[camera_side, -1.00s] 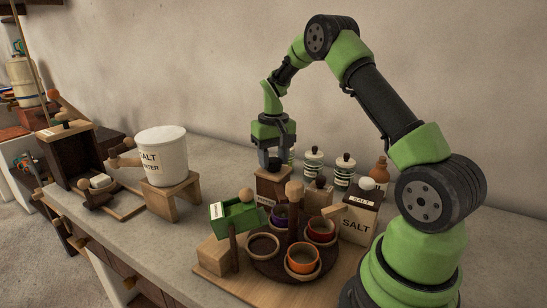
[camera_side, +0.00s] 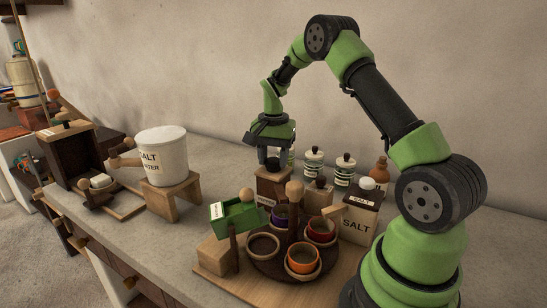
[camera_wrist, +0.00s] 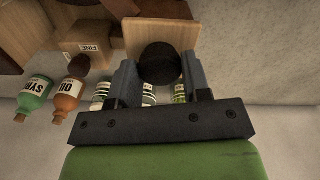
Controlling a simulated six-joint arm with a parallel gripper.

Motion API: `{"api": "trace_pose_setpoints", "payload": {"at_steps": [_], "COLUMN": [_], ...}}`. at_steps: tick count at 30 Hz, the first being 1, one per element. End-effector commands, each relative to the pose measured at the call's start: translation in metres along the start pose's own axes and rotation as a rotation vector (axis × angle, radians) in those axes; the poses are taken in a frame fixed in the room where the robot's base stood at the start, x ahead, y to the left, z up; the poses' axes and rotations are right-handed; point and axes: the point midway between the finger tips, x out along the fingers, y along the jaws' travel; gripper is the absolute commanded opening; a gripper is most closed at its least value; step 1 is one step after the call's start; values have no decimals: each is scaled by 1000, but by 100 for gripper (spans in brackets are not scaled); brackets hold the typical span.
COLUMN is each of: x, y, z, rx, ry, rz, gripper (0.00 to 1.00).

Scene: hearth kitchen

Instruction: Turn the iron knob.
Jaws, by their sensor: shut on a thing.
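The iron knob (camera_wrist: 160,62) is dark and round, on top of a pale wooden box (camera_wrist: 188,34), in the wrist view. The box also shows in the side view (camera_side: 268,184), behind the round spice stand, with a label on its front. My gripper (camera_wrist: 160,76) has one finger on each side of the knob and is shut on it. In the side view my gripper (camera_side: 272,161) points down onto the top of the box, and its fingers mostly hide the knob.
A dark round stand (camera_side: 262,265) with coloured cups and a tall wooden post stands in front of the box. A salt box (camera_side: 356,222) is to the right. Striped jars (camera_side: 313,163) stand behind. A white salt water pot (camera_side: 162,155) is at the left.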

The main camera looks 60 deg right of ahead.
Motion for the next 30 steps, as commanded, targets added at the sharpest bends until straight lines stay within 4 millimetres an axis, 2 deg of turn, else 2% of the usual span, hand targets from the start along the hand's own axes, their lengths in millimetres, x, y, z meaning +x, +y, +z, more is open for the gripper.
{"api": "trace_pose_setpoints", "payload": {"at_steps": [18,19,21,22,30], "x": [-1,-1,-1,-1,-1], "y": [0,0,0,0,0], "z": [1,1,1,1,0], "rx": [43,43,42,42,40], "ry": [-4,-3,-3,-2,-1], "rz": [0,0,0,0,0], "gripper": [20,51,67,69,69]}}
